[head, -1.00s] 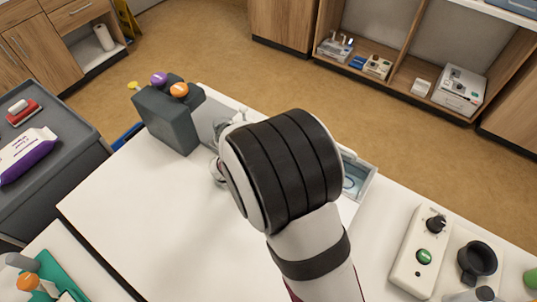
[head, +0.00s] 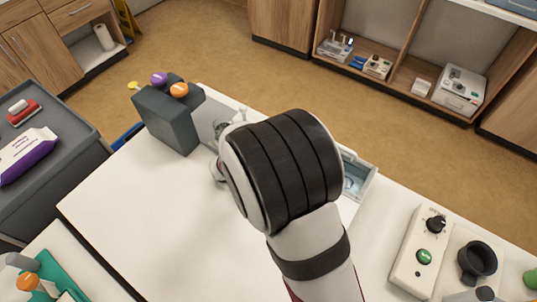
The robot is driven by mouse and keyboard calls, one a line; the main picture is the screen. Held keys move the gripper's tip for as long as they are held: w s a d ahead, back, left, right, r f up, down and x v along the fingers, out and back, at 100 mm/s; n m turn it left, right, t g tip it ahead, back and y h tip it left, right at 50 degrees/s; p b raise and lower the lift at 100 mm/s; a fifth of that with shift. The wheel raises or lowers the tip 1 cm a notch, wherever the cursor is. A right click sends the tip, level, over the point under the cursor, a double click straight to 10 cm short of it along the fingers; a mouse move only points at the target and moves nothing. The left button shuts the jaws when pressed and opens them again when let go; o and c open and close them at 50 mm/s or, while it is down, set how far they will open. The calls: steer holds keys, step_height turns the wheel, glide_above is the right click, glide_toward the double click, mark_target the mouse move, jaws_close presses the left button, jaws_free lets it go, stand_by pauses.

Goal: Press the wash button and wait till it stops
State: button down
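A white control box (head: 411,262) stands at the right of the white table. It carries a black knob (head: 436,224), a round green button (head: 424,256) with a pale mark, and a small dark dot; I cannot read a wash label. A clear, bluish basin (head: 356,178) shows partly behind my arm, with its left part hidden. My arm's black-banded joint covers the middle of the table. Only small pale and metallic parts show at its left edge, and I cannot tell which belong to my gripper. The fingertips are hidden, as is anything they touch.
A dark grey block (head: 168,120) with purple and orange knobs stands at the table's far left corner. A black cup-like holder (head: 477,260) is right of the control box. A grey cart (head: 60,175) is at left. The white tabletop (head: 150,215) left of my arm is clear.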

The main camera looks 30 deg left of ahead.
steer(key=shift+f, duration=0.15)
steer(key=shift+f, duration=0.3)
steer(key=shift+f, duration=0.45)
stand_by(1.0)
steer(key=shift+r, duration=0.85)
steer(key=shift+r, duration=2.55)
